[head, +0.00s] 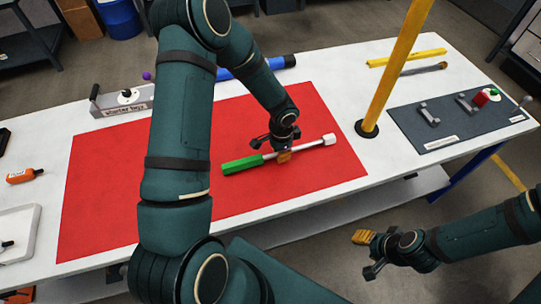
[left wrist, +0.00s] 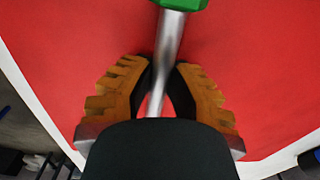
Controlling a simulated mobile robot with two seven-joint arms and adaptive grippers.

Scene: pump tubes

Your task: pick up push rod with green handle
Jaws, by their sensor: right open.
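The push rod (head: 280,155) has a green handle (head: 242,164) at its left end and a grey metal shaft running right to a pale tip. It is over the red mat (head: 110,190); I cannot tell whether it is lifted slightly. My left gripper (head: 284,156) reaches down onto the middle of the shaft. In the left wrist view, its orange fingers (left wrist: 165,85) close on both sides of the metal shaft (left wrist: 170,40), with the green handle (left wrist: 182,4) at the top edge. My right gripper (head: 364,246) is open and empty, off the table's front edge.
A yellow post (head: 392,70) stands on the table right of the mat. A dark board (head: 455,125) with fittings lies farther right, below yellow and grey rods (head: 407,58). A blue tube (head: 270,65) lies behind. A grey holder (head: 123,98) stands back left, an orange tool (head: 22,176) far left.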

